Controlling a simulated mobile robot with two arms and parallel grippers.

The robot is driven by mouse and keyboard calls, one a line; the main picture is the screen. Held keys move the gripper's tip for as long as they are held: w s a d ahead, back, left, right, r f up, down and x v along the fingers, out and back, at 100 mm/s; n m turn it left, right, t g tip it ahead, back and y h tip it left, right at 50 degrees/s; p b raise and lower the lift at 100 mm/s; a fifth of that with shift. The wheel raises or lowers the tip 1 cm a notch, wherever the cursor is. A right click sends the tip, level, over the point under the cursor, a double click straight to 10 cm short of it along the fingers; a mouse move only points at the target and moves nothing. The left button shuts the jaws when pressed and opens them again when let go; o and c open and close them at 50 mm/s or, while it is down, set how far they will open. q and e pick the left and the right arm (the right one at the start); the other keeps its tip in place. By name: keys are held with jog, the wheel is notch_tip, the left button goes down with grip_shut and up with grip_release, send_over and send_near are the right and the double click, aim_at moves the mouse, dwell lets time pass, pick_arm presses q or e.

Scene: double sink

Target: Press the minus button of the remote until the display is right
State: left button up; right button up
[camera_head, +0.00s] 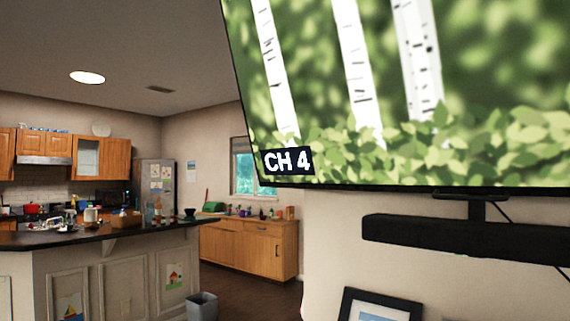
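A large display (420,90) hangs on the wall at the upper right and runs out of the picture at the top and right. It shows white birch trunks and green leaves. A dark label (288,161) in its lower left corner reads "CH 4". The remote and its minus button are not in view. Neither of my grippers is in view.
A black soundbar (470,239) is mounted below the display, above a framed picture (380,305). A kitchen island (100,240) with items on top stands at the left. A grey bin (202,306) is on the floor beside it. Wooden cabinets (250,247) stand behind.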

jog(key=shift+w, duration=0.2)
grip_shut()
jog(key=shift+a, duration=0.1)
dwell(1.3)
